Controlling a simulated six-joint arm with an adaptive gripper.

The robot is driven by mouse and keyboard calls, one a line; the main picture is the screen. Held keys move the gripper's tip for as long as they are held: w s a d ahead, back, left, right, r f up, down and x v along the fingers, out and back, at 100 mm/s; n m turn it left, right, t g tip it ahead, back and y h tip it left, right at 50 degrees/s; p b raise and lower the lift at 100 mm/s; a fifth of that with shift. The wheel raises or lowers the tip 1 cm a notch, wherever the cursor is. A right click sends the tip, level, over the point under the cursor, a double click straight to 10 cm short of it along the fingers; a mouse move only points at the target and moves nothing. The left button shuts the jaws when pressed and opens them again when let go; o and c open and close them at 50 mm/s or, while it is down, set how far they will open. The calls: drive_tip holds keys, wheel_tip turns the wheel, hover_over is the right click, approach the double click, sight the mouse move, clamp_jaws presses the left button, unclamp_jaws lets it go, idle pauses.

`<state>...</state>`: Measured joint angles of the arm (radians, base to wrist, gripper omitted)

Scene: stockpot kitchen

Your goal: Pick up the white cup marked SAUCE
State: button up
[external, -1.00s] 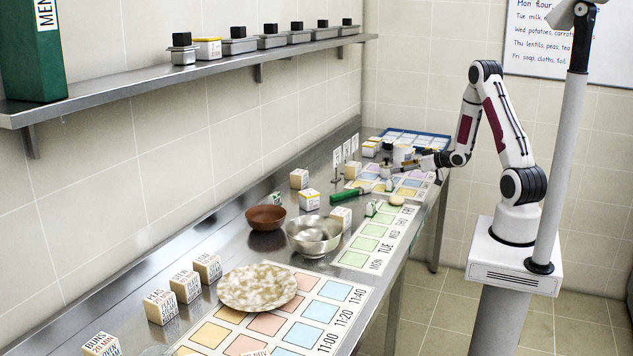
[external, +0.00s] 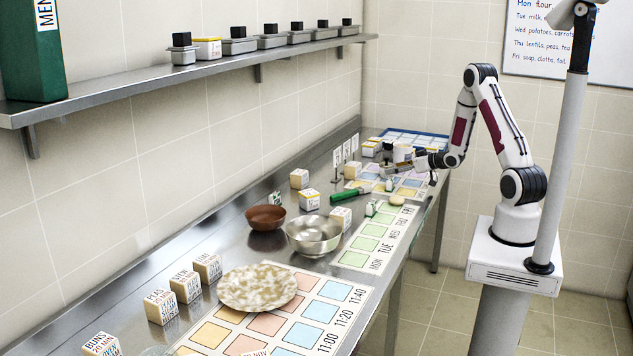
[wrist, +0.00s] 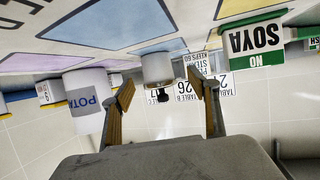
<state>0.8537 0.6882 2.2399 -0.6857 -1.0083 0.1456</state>
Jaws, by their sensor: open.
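My gripper (wrist: 160,90) is open, with its two tan-padded fingers apart. In the external view my gripper (external: 388,167) is low over the far part of the counter. A larger white container (wrist: 84,112) with a grey label reading "POTA" is left of the fingers.
A green and white NO SOYA block (wrist: 252,42) and white number cards (wrist: 188,88) are close by. In the external view a green-handled tool (external: 349,195), a steel bowl (external: 314,235) and a brown bowl (external: 266,217) lie nearer. A blue tray (external: 428,137) is behind.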

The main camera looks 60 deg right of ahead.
sight(390, 166)
drive_tip(key=shift+r+x, duration=0.15)
drive_tip(key=shift+x, duration=0.65)
drive_tip(key=shift+r+x, duration=0.2)
drive_tip(key=shift+x, duration=1.7)
drive_tip(key=shift+d, duration=0.2)
drive_tip(key=c, duration=1.3)
